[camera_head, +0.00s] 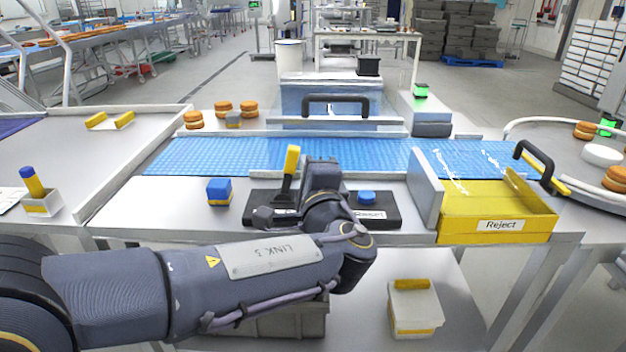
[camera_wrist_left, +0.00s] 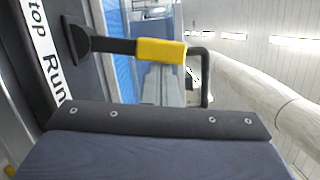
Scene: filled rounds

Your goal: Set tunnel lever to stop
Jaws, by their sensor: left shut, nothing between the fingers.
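The tunnel lever (camera_head: 291,161) has a yellow grip on a dark stem. It rises from a black panel (camera_head: 390,203) at the front of the table, leaning slightly right. In the left wrist view the lever (camera_wrist_left: 160,50) leans slightly to the Run side. The label strip (camera_wrist_left: 46,55) there reads "top", cut off by the frame edge, and "Run". My left gripper (camera_head: 320,174) is shut and empty, just right of the lever, with a small apparent gap. Its fingertips are hard to make out. My right gripper is not in view.
A blue button (camera_head: 366,197) marked Reset sits right of my wrist. A blue-and-yellow block (camera_head: 219,191) stands left of the panel. Behind are the blue conveyor (camera_head: 220,157) and the tunnel with a black handle (camera_head: 336,100). A yellow Reject bin (camera_head: 465,228) is at right.

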